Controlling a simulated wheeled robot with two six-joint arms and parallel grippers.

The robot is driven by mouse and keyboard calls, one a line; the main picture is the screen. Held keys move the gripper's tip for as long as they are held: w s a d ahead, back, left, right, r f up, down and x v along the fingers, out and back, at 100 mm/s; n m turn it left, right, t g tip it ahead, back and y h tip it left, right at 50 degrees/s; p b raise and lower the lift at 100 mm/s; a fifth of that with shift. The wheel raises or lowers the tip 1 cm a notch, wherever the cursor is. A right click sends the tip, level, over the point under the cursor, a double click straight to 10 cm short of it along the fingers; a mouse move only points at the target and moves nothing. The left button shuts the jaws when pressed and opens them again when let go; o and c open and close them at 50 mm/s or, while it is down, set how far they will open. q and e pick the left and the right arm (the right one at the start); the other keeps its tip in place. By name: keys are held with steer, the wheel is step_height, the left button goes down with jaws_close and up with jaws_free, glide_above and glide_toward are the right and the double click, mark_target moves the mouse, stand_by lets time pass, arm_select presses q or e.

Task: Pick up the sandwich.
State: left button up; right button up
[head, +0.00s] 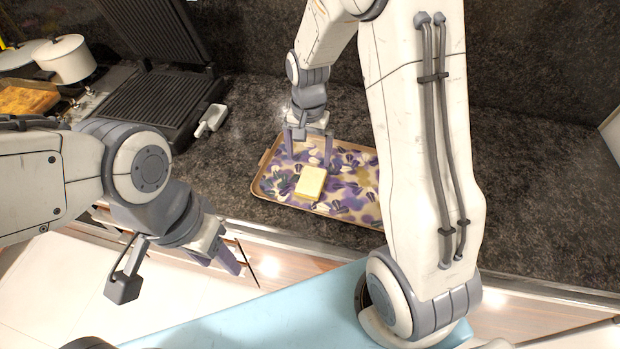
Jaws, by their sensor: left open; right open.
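The sandwich (311,183) is a small pale yellow, square block. It lies on a tray (284,203) with a purple and cream leaf pattern and a brown rim. My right gripper (309,160) is open above the tray, just behind the sandwich, with its fingers pointing down. The fingers look apart from the sandwich, though their exact height is hard to tell. My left gripper (232,262) is open and empty, low in front of the counter at the left, away from the tray. My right arm hides the tray's right end.
An open black grill (165,95) stands left of the tray, with a white-handled piece at its side. A white pot (66,60) and a wooden board (28,98) are at the far left. The dark stone counter (540,190) is clear at the right.

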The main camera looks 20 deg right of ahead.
glide_above(309, 184)
steer(key=f, duration=0.4)
steer(key=shift+w+d+f+p, duration=0.2)
steer(key=shift+w+f+p, duration=0.15)
steer(key=shift+w+f, duration=0.05)
steer(key=f+p, duration=0.1)
steer(key=f, duration=0.1)
steer(key=s+f+p, duration=0.1)
steer(key=f, duration=0.1)
steer(key=shift+a+f, duration=0.15)
steer(key=shift+f, duration=0.15)
steer(key=shift+w+f, duration=0.1)
steer(key=shift+f, duration=0.35)
steer(key=c, duration=1.2)
steer(key=shift+c, duration=0.2)
steer(key=shift+r, duration=0.2)
